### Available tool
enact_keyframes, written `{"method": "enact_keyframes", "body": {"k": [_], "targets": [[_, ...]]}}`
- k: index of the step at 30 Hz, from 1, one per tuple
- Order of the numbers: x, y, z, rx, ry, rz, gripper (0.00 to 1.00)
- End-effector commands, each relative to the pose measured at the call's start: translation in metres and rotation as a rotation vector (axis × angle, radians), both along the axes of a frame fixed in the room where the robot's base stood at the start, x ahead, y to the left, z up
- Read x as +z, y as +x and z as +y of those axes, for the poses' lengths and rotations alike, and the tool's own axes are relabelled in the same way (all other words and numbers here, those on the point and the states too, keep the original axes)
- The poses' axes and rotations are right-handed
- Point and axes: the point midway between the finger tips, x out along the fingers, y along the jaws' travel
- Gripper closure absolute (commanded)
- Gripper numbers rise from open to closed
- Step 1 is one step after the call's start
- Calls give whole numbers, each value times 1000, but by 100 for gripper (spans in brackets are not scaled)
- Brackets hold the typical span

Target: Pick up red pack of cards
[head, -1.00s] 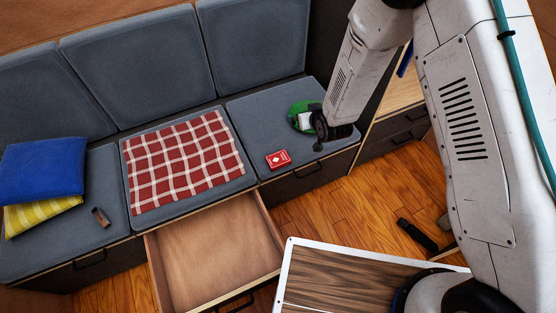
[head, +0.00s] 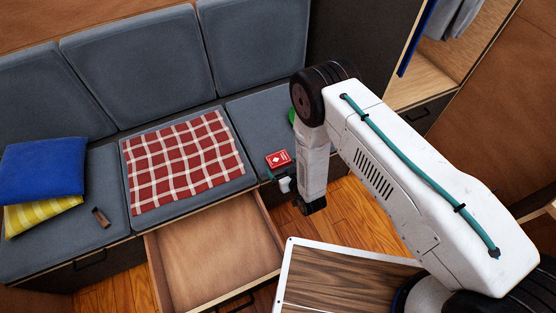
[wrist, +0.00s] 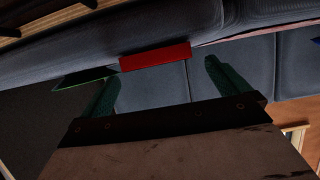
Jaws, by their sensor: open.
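The red pack of cards (head: 278,159) lies flat on the right-hand grey seat cushion, near its front edge. In the wrist view the red pack (wrist: 155,57) shows edge-on, just beyond the space between the fingertips. My gripper (head: 277,177) is at the front edge of the seat, just in front of the pack and partly hidden by my arm. In the wrist view my gripper (wrist: 161,74) is open, its two dark green fingers apart with nothing between them. I cannot tell whether a finger touches the pack.
A green object (head: 292,116) on the seat is mostly hidden behind my arm. A checked red cloth (head: 183,160) covers the middle cushion. An open empty drawer (head: 215,250) juts out below it. A wood-topped table (head: 340,280) stands in front. Blue and yellow pillows (head: 42,168) lie left.

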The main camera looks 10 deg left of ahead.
Motion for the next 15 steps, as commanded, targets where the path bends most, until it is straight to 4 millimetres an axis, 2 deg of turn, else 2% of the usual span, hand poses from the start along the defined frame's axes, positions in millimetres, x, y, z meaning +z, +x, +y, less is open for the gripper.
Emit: {"method": "enact_keyframes", "body": {"k": [6, 15], "targets": [[-12, 26, 15, -1, 0, -1, 0], [-16, 33, 21, -1, -1, 1, 0]]}}
